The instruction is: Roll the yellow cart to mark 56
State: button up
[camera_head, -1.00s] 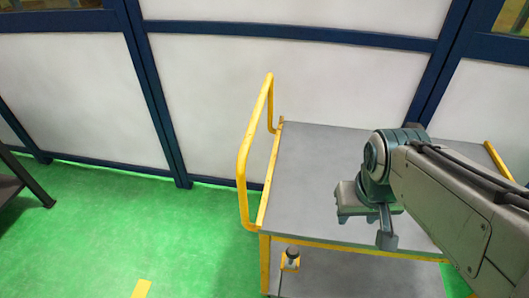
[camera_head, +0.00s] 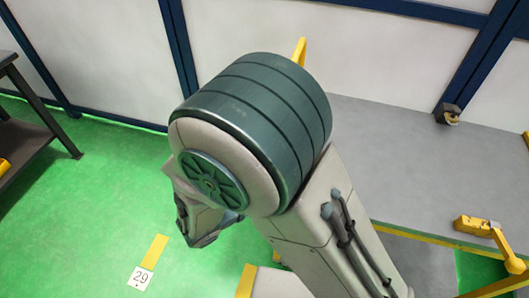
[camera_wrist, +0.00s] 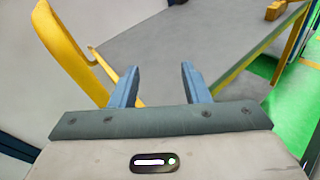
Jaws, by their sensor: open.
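The yellow cart has a flat grey top (camera_head: 400,140) with yellow edging, standing beside the white wall panels. In the head view, its yellow push handle (camera_head: 299,50) is mostly hidden behind my arm. In the wrist view, the handle (camera_wrist: 68,50) rises at the left, and the grey top (camera_wrist: 180,45) lies beyond the fingers. My gripper (camera_wrist: 160,67) is open, with its two blue fingers apart near the handle's side of the cart. Nothing shows between them. I cannot tell whether a finger touches the handle. I see no mark 56.
A floor label reading 29 (camera_head: 139,278) lies beside a yellow strip (camera_head: 155,251) on the green floor. A dark table (camera_head: 25,140) stands at the left. A yellow device (camera_head: 478,226) shows at the right.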

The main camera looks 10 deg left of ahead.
jog(key=s+a+f+n+t+y, duration=0.3)
jog(key=a+n+t+y, duration=0.25)
jog(key=a, duration=0.35)
jog(key=p+x, duration=0.2)
jog(key=x, duration=1.1)
jog(key=shift+d+n, duration=0.35)
jog(key=shift+n, duration=0.1)
jog(key=shift+h, duration=0.25)
jog(key=shift+c, duration=0.3)
grip_shut()
